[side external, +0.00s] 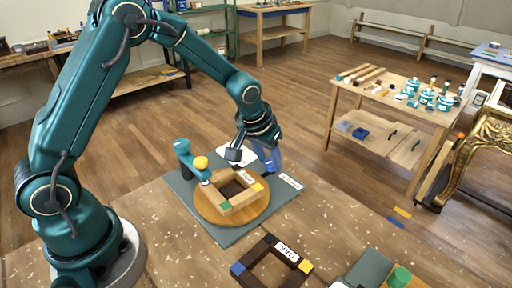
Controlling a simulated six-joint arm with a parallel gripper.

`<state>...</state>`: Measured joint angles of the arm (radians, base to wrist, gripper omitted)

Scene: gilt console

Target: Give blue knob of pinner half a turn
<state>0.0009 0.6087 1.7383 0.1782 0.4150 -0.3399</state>
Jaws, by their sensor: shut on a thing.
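A blue upright part (269,159), which I take to be the pinner's blue knob and its body, stands at the back right of a round wooden turntable (207,211). My gripper (262,146) reaches down onto its top and is shut on it; the fingers and the knob's top are mostly hidden, so the knob's angle cannot be told. A teal device (186,158) with an orange-yellow knob (201,162) stands at the turntable's left. A light wooden frame (243,199) with coloured corners lies on the turntable between them.
The turntable sits on a grey mat (230,237) with a white label (291,182) at its right edge. A wooden cart (345,100) with small items stands at the right.

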